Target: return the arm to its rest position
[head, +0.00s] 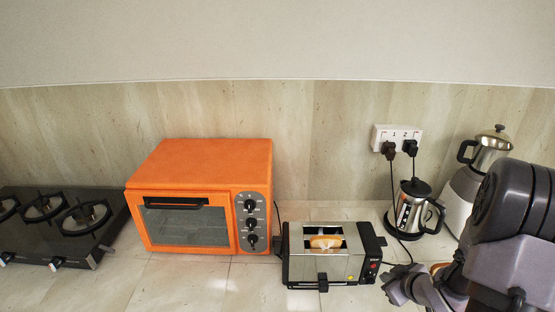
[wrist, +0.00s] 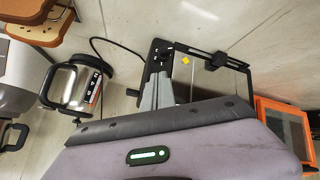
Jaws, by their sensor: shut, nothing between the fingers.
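My arm comes in at the right of the head view and bends down to the counter. My gripper (head: 395,286) is low at the right of the silver toaster (head: 305,266), with a small gap seen between them. In the wrist view the grey fingers (wrist: 158,88) are together with nothing between them. The toaster's dark end (wrist: 163,58) is just beyond the fingertips in that view. A slice of bread (head: 325,242) shows in the toaster's slot. Whether the fingers touch the toaster cannot be told.
A steel kettle (head: 413,207) and a white-and-steel appliance (head: 464,190) stand behind my arm. Cords hang from the wall socket (head: 397,137). An orange oven (head: 205,160) and a black gas hob (head: 55,228) are at left. Bare counter (head: 185,285) lies in front.

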